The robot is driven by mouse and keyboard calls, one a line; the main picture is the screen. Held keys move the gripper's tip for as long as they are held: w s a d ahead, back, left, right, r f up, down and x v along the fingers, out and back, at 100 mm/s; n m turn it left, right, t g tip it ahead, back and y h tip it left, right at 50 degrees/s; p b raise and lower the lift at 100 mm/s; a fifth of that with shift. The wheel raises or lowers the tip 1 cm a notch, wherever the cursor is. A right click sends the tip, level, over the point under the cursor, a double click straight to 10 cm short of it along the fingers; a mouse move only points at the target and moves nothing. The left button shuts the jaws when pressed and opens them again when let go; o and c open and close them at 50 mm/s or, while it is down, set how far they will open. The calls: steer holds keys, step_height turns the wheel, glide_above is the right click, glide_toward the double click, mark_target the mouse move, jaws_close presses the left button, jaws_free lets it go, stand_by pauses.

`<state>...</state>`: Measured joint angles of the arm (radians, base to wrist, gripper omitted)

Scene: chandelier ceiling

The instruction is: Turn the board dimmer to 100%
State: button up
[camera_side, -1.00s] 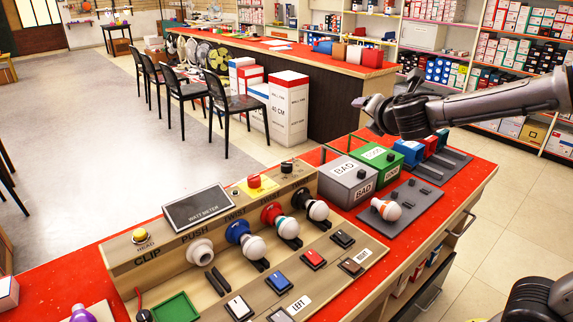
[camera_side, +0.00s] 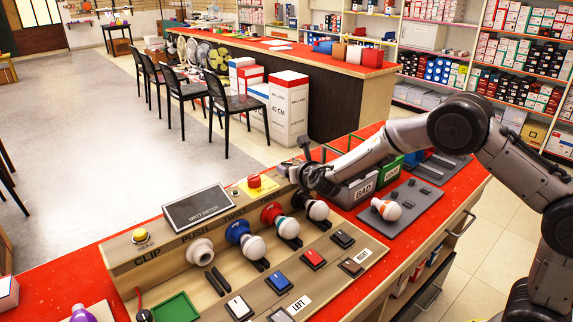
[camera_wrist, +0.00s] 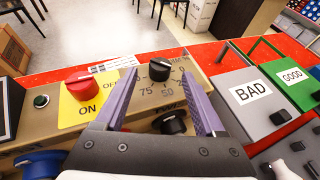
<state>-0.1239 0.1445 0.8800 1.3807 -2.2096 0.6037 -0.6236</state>
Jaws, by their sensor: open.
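The dimmer is a small black knob (camera_wrist: 159,69) on the tan board (camera_wrist: 205,62), with 75 and 50 printed on the near side of its dial. Its pointer setting is hard to read. My gripper (camera_wrist: 160,86) is open in the wrist view, with one purple finger to the left and one to the right of the dial. The knob lies between and a little beyond the fingertips, with no clear contact. In the side view my gripper (camera_side: 292,170) is over the board's back right end and hides the knob. The watt meter (camera_side: 197,209) has a dark screen.
A red ON/OFF knob (camera_wrist: 84,81) on a yellow plate is left of my gripper. The grey BAD bin (camera_wrist: 250,98) and green GOOD bin (camera_wrist: 293,78) stand close on the right. Bulbs in sockets (camera_side: 253,247) line the board's front.

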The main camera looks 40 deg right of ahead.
mark_target(287, 164)
steer(key=x, duration=0.6)
steer(key=shift+w+d+f, duration=0.1)
steer(key=shift+w+d, duration=0.05)
jaws_close()
